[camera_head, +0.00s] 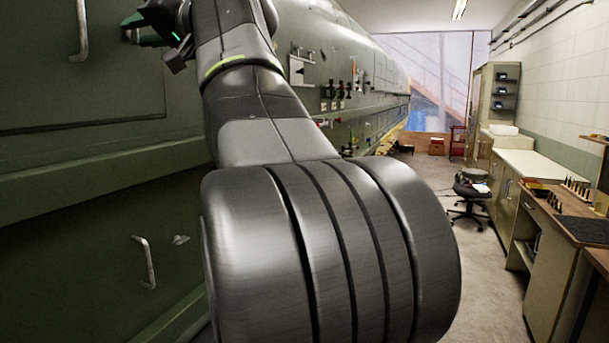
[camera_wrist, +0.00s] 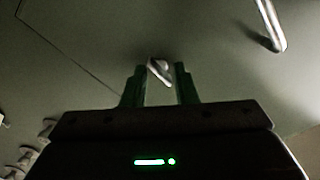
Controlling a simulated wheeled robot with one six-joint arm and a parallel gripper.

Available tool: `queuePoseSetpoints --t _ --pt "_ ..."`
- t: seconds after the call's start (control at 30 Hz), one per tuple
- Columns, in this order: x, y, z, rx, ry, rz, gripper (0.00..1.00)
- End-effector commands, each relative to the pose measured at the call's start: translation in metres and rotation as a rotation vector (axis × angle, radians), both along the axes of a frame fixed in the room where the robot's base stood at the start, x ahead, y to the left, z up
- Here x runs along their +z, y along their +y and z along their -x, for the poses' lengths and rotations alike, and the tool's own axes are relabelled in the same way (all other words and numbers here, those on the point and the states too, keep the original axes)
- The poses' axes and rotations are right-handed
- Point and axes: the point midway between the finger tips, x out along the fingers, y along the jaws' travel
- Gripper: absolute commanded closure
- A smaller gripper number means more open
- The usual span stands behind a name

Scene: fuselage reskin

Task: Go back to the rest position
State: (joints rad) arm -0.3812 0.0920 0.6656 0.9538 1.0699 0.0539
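My gripper (camera_wrist: 160,80) shows in the wrist view with its two dark green fingers apart. A small pale metal latch (camera_wrist: 159,71) on the green fuselage panel (camera_wrist: 120,40) shows between and just beyond the fingertips. I cannot tell whether a finger touches it. In the head view my gripper (camera_head: 138,28) is at the upper left, close to the green fuselage side (camera_head: 80,110). My arm links hide part of the fuselage and the middle of the room.
A metal handle (camera_head: 82,30) sits left of my gripper. Below are another handle (camera_head: 148,262) and a small latch (camera_head: 181,240). Fittings (camera_head: 340,92) line the fuselage farther on. An office chair (camera_head: 470,195) and a workbench (camera_head: 560,205) stand right. The floor (camera_head: 487,275) between is clear.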

Motion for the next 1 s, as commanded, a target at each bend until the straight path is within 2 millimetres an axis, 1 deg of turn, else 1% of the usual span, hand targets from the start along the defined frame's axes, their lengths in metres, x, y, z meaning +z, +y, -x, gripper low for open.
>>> queuePoseSetpoints --t 0.1,0.3,0.73,0.87,1.0 --pt "0.001 0.000 0.000 0.000 0.073 -0.030 0.74" --pt "0.001 0.000 0.000 -0.001 0.140 -0.059 0.74" --pt "-0.001 -0.001 0.001 -0.002 0.150 -0.062 0.74" --pt "-0.005 -0.008 0.003 -0.017 0.144 -0.058 0.74" --pt "-0.013 -0.023 0.010 -0.051 0.126 -0.047 0.74"
